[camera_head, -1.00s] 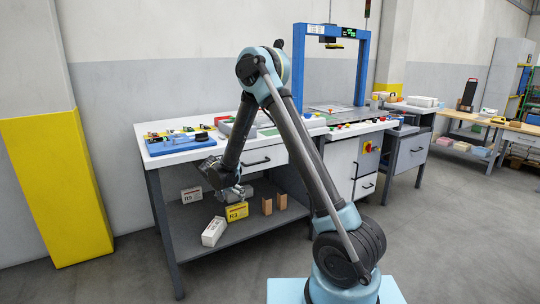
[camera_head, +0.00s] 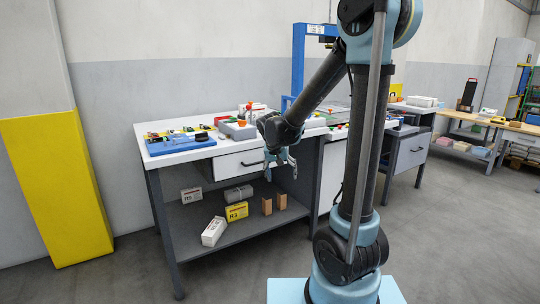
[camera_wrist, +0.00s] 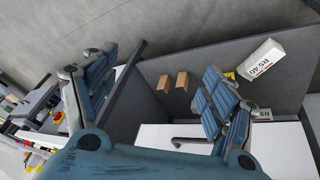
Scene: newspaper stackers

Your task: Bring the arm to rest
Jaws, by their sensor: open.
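My gripper (camera_head: 280,174) is open and empty. It hangs in front of the drawer front of the workbench, pointing down, clear of the lower shelf. In the wrist view its two fingers stand wide apart with nothing between them (camera_wrist: 158,85). My arm is raised and bent, with its upper link standing nearly upright.
The lower shelf (camera_head: 185,240) holds a yellow box (camera_head: 237,211), a white box (camera_head: 214,231), another white box (camera_head: 191,195), a grey rounded item (camera_head: 238,193) and two brown blocks (camera_head: 267,205). A blue tray (camera_head: 180,143) lies on the white benchtop (camera_head: 205,151).

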